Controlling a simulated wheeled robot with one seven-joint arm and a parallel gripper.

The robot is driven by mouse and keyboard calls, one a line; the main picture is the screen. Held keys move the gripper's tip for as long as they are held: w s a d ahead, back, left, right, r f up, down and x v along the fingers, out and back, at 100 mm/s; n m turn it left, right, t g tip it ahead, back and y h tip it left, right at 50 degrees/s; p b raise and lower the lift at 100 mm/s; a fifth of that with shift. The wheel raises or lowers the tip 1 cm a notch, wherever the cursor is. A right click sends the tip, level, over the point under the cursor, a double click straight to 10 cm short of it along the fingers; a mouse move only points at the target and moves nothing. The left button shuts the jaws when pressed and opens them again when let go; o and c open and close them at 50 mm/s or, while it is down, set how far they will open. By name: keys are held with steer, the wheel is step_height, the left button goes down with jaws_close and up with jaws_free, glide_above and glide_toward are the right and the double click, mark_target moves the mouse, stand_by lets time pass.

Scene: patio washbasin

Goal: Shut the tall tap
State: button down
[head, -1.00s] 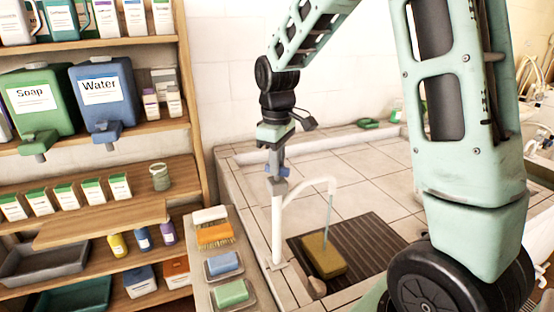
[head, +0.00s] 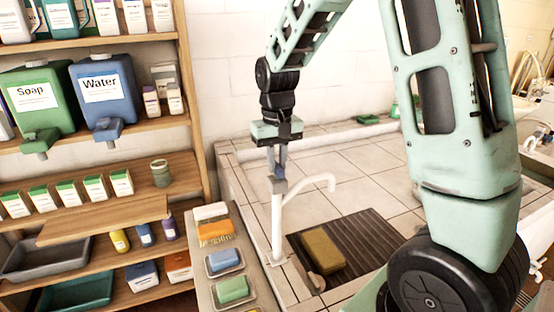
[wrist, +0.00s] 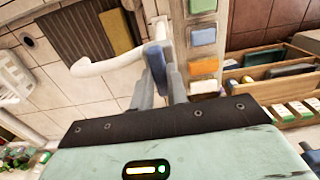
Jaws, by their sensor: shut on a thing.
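The tall tap (head: 277,225) is a white post with a curved spout, standing at the left edge of the tiled basin. No water shows at its spout. My gripper (head: 280,168) is above the post, pointing down, with its fingers shut on the tap's blue handle. In the wrist view the blue handle (wrist: 154,55) lies between the grey fingers of my gripper (wrist: 160,75), and the white spout (wrist: 95,67) reaches to the left. The fingers hide part of the handle.
A yellow-brown sponge (head: 322,250) lies on a dark slatted drain mat (head: 360,245) under the spout. A wooden shelf (head: 105,225) with dispensers stands further left.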

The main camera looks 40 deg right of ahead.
mark_target(277, 165)
stand_by(0.4)
steer(key=c, duration=1.4)
jaws_free()
steer(key=shift+r, duration=0.15)
step_height(277, 165, up, 17)
steer(key=shift+r+b, duration=0.1)
steer(key=shift+b, duration=1.05)
